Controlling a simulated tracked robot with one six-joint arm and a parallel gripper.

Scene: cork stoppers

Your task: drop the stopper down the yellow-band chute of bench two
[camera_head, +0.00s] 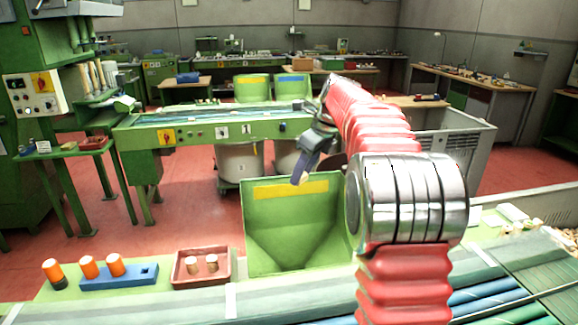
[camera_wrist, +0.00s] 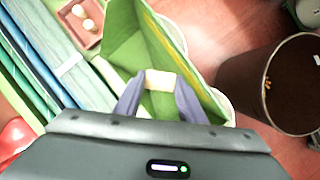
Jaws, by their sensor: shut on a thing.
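My gripper (camera_head: 299,178) hangs above the near bench's green chute, in front of my red arm. In the wrist view my gripper (camera_wrist: 160,88) is shut on a pale cork stopper (camera_wrist: 160,79), held between the two grey fingers. The stopper cannot be made out in the head view. The green chute (camera_head: 268,221) has a yellow band (camera_head: 290,189) on its back wall. In the wrist view the chute (camera_wrist: 122,48) lies beneath the stopper, its yellow band (camera_wrist: 172,52) running along the right wall. No number shows on this near bench.
A red tray (camera_head: 178,276) with two stoppers and a blue block (camera_head: 115,279) with orange-topped pegs stand left of the chute. A far bench (camera_head: 205,131) marked 1 has yellow-band (camera_head: 251,81) and blue-band (camera_head: 291,79) chutes. A brown bin (camera_wrist: 254,78) stands right in the wrist view.

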